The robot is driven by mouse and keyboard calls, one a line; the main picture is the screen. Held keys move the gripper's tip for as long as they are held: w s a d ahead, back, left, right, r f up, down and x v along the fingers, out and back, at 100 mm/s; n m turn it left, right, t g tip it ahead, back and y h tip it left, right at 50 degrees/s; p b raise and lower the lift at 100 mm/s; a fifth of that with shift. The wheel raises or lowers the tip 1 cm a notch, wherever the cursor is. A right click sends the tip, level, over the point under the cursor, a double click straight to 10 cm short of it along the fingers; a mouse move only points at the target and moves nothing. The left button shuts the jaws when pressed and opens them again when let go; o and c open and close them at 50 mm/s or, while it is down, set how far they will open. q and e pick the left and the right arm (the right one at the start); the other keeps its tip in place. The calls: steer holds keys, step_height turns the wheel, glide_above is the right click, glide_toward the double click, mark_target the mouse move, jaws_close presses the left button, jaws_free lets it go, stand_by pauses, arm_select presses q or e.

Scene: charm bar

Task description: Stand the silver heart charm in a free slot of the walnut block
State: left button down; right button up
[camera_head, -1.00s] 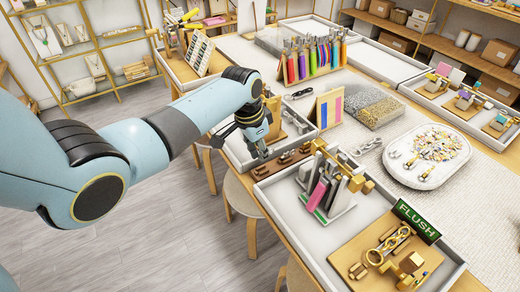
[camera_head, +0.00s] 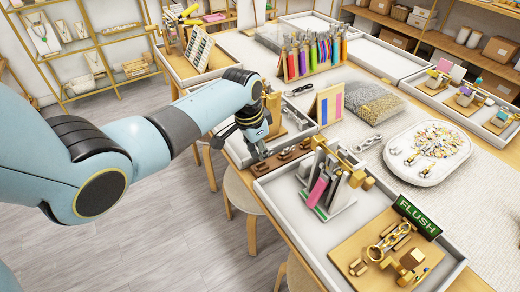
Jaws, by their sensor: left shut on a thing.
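My left gripper (camera_head: 258,152) points down over the left end of the walnut block (camera_head: 282,160), at the table's left edge. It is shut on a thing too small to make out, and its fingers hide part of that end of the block. The dark brown block lies along the edge between two white trays and carries some small pieces that I cannot identify. I cannot make out the silver heart charm or tell which slots are free. My right gripper is not in view.
A white tray (camera_head: 318,262) in front holds a tool rack and a wooden board with gold chain links (camera_head: 392,240) beside a green FLUSH sign (camera_head: 417,216). A white oval tray (camera_head: 428,150) of charms stands at the right. Pale mat lies bare between them.

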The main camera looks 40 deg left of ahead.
arm_select(q)
steer(key=shift+f, duration=0.5)
stand_by(0.4)
steer(key=shift+f, duration=0.25)
stand_by(0.9)
steer(key=shift+f+b, duration=0.35)
steer(key=shift+f, duration=0.35)
stand_by(1.4)
steer(key=c, duration=1.4)
jaws_free()
steer(key=r+p, duration=0.2)
steer(key=p, duration=0.1)
steer(key=r+p, duration=0.2)
steer(key=shift+s+a+r, duration=0.1)
steer(key=shift+s+a, duration=0.05)
steer(key=shift+s, duration=0.2)
steer(key=shift+s+a+r, duration=0.1)
steer(key=shift+r, duration=0.25)
steer(key=shift+s+r, duration=0.1)
steer(key=shift+r, duration=0.4)
